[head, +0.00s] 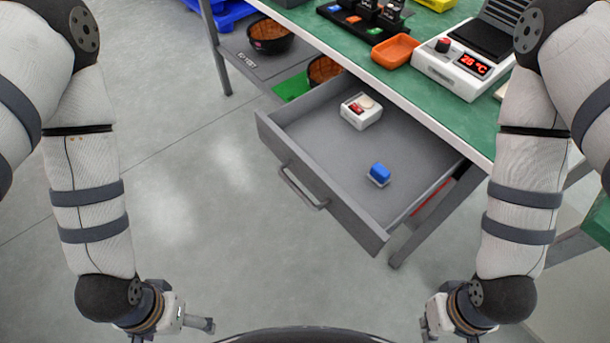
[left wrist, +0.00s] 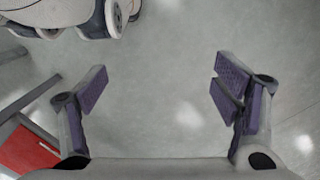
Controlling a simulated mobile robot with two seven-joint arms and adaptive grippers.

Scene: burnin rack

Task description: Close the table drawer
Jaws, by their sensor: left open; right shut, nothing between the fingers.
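The grey table drawer (head: 350,205) is pulled well out from under the green-topped table (head: 440,118) in the head view. Its bar handle (head: 302,188) is on the front panel, facing the lower left. A small white box with red and cream items (head: 361,111) and a blue block (head: 379,172) on a pale base lie inside. My left gripper (head: 205,325) is low at the bottom left, open and empty, apart from the drawer. Its two fingers are spread in the left wrist view (left wrist: 160,95). My right gripper (head: 425,330) is at the bottom right, shut and empty, below the drawer's near corner.
On the table are an orange tray (head: 395,51), a white device reading 26 °C (head: 465,62) and a black rack (head: 362,18). A lower shelf (head: 250,62) holds dark bowls (head: 270,36). The floor (head: 200,220) before the drawer is clear. A table leg (head: 430,220) stands right.

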